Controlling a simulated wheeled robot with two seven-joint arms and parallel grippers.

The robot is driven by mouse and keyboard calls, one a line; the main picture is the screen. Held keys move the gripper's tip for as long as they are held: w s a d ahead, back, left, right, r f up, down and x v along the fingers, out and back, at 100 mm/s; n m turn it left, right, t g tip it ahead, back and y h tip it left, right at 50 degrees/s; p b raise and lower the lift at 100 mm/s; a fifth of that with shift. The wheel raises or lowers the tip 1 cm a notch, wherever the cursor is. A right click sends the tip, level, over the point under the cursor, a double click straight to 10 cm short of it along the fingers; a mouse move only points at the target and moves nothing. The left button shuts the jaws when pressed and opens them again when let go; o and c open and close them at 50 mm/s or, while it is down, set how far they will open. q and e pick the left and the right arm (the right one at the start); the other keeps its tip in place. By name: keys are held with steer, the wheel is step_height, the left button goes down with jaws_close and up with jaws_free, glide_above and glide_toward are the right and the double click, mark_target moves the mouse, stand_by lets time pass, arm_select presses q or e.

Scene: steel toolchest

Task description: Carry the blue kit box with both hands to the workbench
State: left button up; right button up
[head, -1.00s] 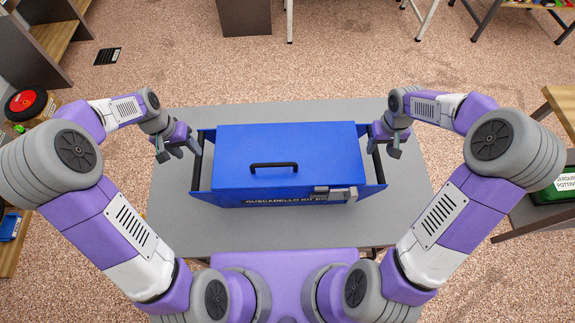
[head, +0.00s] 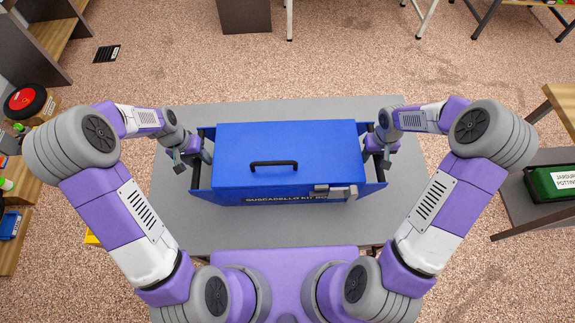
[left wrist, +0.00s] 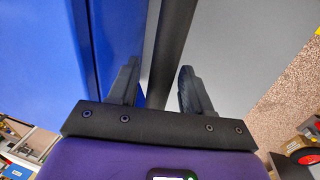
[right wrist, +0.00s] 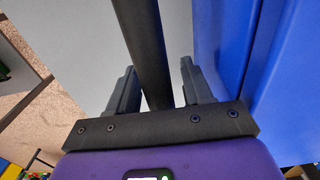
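The blue kit box (head: 288,148) sits on a grey table, with a black lid handle (head: 274,165) and a latch at its front right. A dark bar runs along each end. My left gripper (head: 203,157) is at the left end. In the left wrist view its fingers (left wrist: 158,88) stand apart on either side of the left bar (left wrist: 168,55). My right gripper (head: 370,154) is at the right end. In the right wrist view its fingers (right wrist: 157,88) stand apart on either side of the right bar (right wrist: 148,50). Gaps show beside both bars.
The grey tabletop (head: 280,232) is bare around the box. Shelves with a red wheel (head: 25,101) stand at the left. A low shelf with a green box (head: 552,184) stands at the right. Open floor (head: 340,60) lies beyond the table, with furniture legs at the far edge.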

arm_select(q)
jaws_close()
arm_select(e)
jaws_close()
arm_select(q)
steer(key=shift+w+r, duration=0.1)
arm_select(e)
steer(key=shift+w+r, duration=0.1)
stand_by(0.8)
